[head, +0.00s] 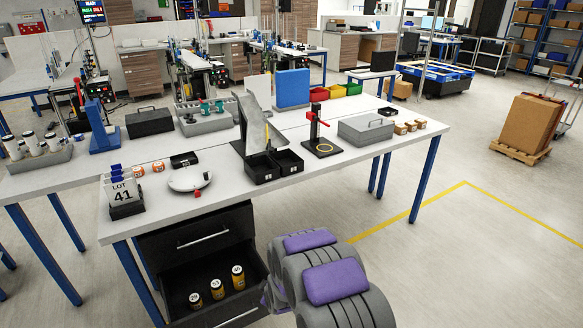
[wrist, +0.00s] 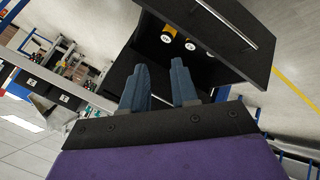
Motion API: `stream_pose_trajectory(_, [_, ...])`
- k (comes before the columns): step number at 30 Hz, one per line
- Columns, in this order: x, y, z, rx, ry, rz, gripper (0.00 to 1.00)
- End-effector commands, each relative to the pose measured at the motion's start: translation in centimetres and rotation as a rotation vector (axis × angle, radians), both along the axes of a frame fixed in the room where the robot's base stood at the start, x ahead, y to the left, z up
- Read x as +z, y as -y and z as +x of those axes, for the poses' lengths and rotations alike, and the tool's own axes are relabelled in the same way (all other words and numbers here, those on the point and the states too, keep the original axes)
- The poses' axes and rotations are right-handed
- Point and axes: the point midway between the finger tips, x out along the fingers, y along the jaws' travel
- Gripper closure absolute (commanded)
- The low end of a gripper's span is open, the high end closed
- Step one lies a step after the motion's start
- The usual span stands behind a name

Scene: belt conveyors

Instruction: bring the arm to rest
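My gripper (wrist: 159,66) shows in the wrist view with its two blue-grey fingers apart and nothing visible between them. Beyond the fingertips is the black drawer unit, seen tilted. Its open lower drawer (head: 240,300) shows in the head view, with three yellow-and-black cans with white tops standing inside: a left one (head: 195,300), a middle one (head: 217,289) and a right one (head: 238,278). In the head view, purple and grey links of my arm (head: 335,282) are at the bottom, right of the drawer. My gripper's fingers cannot be made out there.
The upper drawer (head: 200,240) is shut under the white workbench (head: 240,192). The bench holds a LOT 41 sign (head: 122,192), a round scale (head: 189,178), black bins (head: 274,165) and a grey case (head: 366,130). Floor (head: 480,260) to the right is clear, with a yellow line.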

Motion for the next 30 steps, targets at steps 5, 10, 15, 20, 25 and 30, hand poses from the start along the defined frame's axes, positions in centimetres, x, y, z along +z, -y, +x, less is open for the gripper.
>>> stream_pose_trajectory(5, [5.3,3.0,-1.8,-0.113,-0.115,0.037,0.71])
stream_pose_trajectory(10, [9.7,6.0,-4.7,-0.228,-0.227,0.066,0.71])
stream_pose_trajectory(15, [13.9,8.9,-8.6,-0.35,-0.337,0.088,0.71])
stream_pose_trajectory(20, [17.5,11.6,-13.1,-0.47,-0.439,0.104,0.71])
stream_pose_trajectory(25, [21.1,14.3,-18.6,-0.604,-0.538,0.117,0.71])
stream_pose_trajectory(30, [24.0,16.7,-24.8,-0.744,-0.639,0.122,0.71])
